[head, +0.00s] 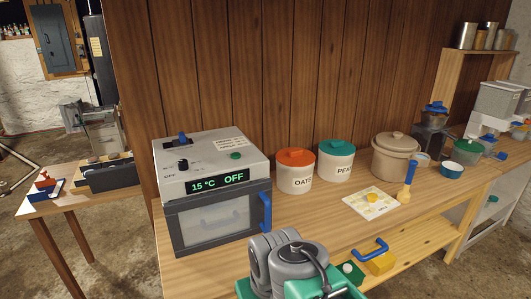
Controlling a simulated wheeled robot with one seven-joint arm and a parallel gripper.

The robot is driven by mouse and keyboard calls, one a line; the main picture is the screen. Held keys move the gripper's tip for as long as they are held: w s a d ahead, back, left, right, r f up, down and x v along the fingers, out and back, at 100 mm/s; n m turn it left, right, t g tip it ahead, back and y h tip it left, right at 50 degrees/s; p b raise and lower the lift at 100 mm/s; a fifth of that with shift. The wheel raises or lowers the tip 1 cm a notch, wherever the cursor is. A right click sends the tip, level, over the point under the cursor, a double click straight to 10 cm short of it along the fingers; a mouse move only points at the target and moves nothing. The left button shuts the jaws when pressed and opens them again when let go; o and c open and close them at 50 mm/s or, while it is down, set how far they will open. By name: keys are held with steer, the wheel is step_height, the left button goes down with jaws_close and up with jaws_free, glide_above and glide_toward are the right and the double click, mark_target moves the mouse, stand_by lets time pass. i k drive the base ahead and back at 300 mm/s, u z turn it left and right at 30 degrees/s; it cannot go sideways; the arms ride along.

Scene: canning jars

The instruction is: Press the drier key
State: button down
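The drier (208,232) is a grey-white box with a dark front, standing at the left end of the wooden bench. Its display (217,183) reads "15 °C OFF" in green. A round green key (235,156) sits on the sloping top panel, below a small label too small to read. A black knob (183,164) and a blue lever (181,139) are to its left. The door is shut, with a blue handle (265,212) at its right. My grey and green arm parts show at the bottom, in front of the bench and apart from the drier. My gripper's fingers are not visible.
An orange-lidded OATS canister (295,178), a green-lidded canister (336,166) and a beige crock (395,161) stand right of the drier. A card (369,206) lies before them. A side table (72,202) stands left.

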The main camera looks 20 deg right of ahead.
mark_target(235, 155)
steer(key=i, duration=0.85)
steer(key=u, duration=1.05)
